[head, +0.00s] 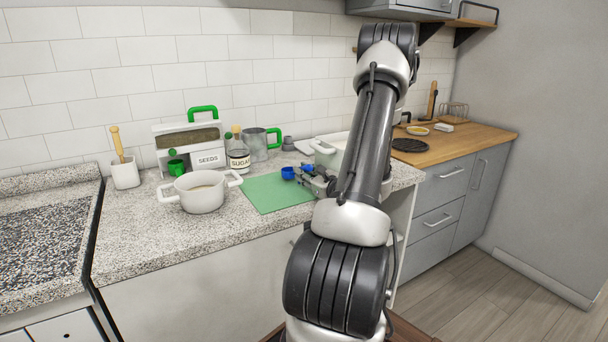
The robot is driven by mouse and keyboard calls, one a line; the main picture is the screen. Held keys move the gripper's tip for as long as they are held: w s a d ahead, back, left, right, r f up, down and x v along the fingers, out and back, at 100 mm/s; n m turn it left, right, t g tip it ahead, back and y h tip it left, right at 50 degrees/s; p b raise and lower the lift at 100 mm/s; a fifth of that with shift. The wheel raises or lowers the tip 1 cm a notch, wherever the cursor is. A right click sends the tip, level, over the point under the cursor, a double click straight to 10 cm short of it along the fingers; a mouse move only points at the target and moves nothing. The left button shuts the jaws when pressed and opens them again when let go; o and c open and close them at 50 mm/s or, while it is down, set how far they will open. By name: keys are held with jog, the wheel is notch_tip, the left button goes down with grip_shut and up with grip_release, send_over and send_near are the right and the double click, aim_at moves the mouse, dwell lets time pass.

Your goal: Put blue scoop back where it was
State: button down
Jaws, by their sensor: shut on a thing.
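The blue scoop (288,173) is over the right part of the green mat (262,194). Its cup faces left, and more blue shows by the fingers. My gripper (305,174) comes in from the right and is shut on the scoop. The fingers are small in the head view and partly hidden by my arm, so the exact grip is hard to see. I cannot tell whether the scoop touches the mat or is held just above it.
A white pot (201,193) stands left of the mat. Behind are a seeds box (207,160) with a green cup (176,167), a sugar jar (238,161) and a metal jug (256,147). A white container (328,152) stands behind my gripper. The mat's left part is clear.

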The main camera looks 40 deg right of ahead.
jog(key=shift+f, duration=0.15)
jog(key=shift+f, duration=0.25)
jog(key=c, duration=1.3)
grip_release()
jog(key=shift+r, duration=0.25)
jog(key=s, duration=0.5)
jog(key=s+a, duration=0.1)
jog(key=s, duration=0.1)
jog(key=shift+s+a+r, duration=0.1)
jog(key=shift+s+r, duration=0.05)
jog(key=shift+s, duration=0.25)
